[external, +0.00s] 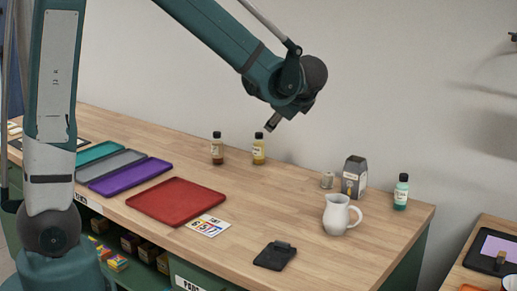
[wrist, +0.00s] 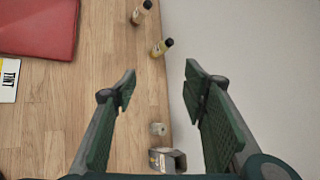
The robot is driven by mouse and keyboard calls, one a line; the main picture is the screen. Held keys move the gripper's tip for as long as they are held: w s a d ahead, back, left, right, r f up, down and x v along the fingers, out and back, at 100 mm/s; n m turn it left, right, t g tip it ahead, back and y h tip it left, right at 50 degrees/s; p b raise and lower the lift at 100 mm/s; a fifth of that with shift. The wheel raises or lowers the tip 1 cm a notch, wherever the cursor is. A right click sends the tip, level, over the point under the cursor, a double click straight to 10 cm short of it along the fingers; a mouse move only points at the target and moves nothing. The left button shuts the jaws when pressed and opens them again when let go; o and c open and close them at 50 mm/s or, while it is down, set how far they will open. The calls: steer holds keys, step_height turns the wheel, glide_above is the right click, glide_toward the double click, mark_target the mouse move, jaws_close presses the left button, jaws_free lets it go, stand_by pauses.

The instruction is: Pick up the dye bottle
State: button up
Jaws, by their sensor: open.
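Three small dark-capped bottles stand along the back of the wooden worktop. One is a brown bottle (external: 217,149), one a yellow bottle (external: 258,149), and one a teal bottle (external: 401,192) at the right end. I cannot tell which one is the dye bottle of the task. My gripper (external: 272,122) hangs above the back edge of the worktop, near and higher than the yellow bottle. In the wrist view my gripper (wrist: 158,85) is open with nothing between its fingers. The yellow bottle (wrist: 162,47) and brown bottle (wrist: 141,12) show beyond the fingertips. The teal bottle is out of that view.
A grey tin (external: 354,177), a small metal pot (external: 327,180) and a white jug (external: 341,214) stand near the teal bottle. A red tray (external: 176,201) and a black clip-like object (external: 274,255) lie in front. A wall runs behind the worktop. The middle is clear.

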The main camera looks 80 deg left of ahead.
steer(key=s+a+f+m+g+y+b, duration=0.1)
steer(key=s+a+f+g, duration=0.15)
steer(key=a, duration=0.45)
steer(key=s+a+f+m+g+y+b, duration=0.15)
steer(key=a+f, duration=0.25)
steer(key=a, duration=0.4)
steer(key=g+b, duration=0.2)
steer(key=g, duration=0.5)
glide_toward(218, 136)
steer(key=x, duration=0.3)
steer(key=shift+s+a+r, duration=0.1)
steer(key=shift+a+r, duration=0.1)
steer(key=shift+b+x, duration=0.3)
steer(key=shift+x, duration=0.95)
steer(key=shift+b+x, duration=0.6)
steer(key=shift+x, duration=1.35)
steer(key=shift+s+a+f, duration=0.1)
steer(key=shift+s+a, duration=0.4)
